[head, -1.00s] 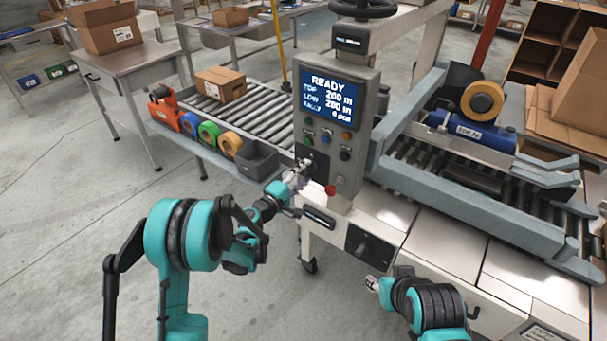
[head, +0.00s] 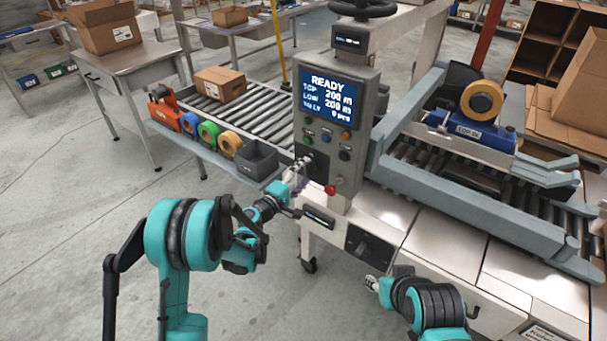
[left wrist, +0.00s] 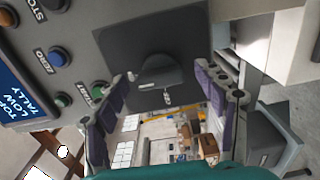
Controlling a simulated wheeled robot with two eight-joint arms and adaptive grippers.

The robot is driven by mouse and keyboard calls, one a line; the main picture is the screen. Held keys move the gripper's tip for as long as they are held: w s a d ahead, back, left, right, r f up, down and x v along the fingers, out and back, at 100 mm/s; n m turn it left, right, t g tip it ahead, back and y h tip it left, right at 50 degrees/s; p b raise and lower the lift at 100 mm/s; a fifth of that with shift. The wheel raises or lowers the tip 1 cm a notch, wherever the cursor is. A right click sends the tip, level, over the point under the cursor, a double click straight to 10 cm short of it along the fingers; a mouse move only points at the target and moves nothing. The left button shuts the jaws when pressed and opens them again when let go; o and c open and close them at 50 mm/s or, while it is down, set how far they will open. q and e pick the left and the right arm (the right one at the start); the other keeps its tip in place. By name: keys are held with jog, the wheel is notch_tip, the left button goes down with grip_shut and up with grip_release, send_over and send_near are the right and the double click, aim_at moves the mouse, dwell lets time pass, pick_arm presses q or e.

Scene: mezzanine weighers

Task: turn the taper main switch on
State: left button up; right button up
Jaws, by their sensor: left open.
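The taper's main switch is a black rotary knob (left wrist: 160,72) on a dark square plate (left wrist: 125,35), beside the panel buttons. In the head view the dark switch plate (head: 318,165) sits low on the grey control panel (head: 368,100), partly behind my left gripper (head: 296,174). In the left wrist view my left gripper (left wrist: 168,105) is open, its purple-padded fingers spread, with the knob just beyond the gap. Nothing is between the fingers, and they look apart from the knob. My right gripper (head: 372,284) is low by the machine's front; its jaws are too small to read.
The panel has a lit READY screen (head: 327,97), several coloured buttons and a red knob (head: 330,190) near the switch. A grey bin (head: 257,160) and tape rolls (head: 208,132) stand left of my left gripper. Another black plate (head: 370,246) is lower on the machine.

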pick_arm(q)
jog(key=v, duration=1.2)
jog(key=s+r+m+g+y, duration=0.35)
jog(key=s+m+g, duration=0.2)
jog(key=s, duration=0.35)
jog(key=s+a+m+y, duration=0.1)
jog(key=s+a+y, duration=0.1)
jog(key=s, duration=0.4)
jog(key=s+a+m+g+y, duration=0.1)
jog(key=s+a+m+y, duration=0.1)
jog(key=s+a, duration=0.3)
jog(key=s+a+m+g+y, duration=0.1)
jog(key=s+a+m+y, duration=0.1)
jog(key=s, duration=0.6)
jog(key=shift+s+a+f+y, duration=0.35)
jog(key=shift+a+y, duration=0.2)
jog(key=shift+a, duration=0.2)
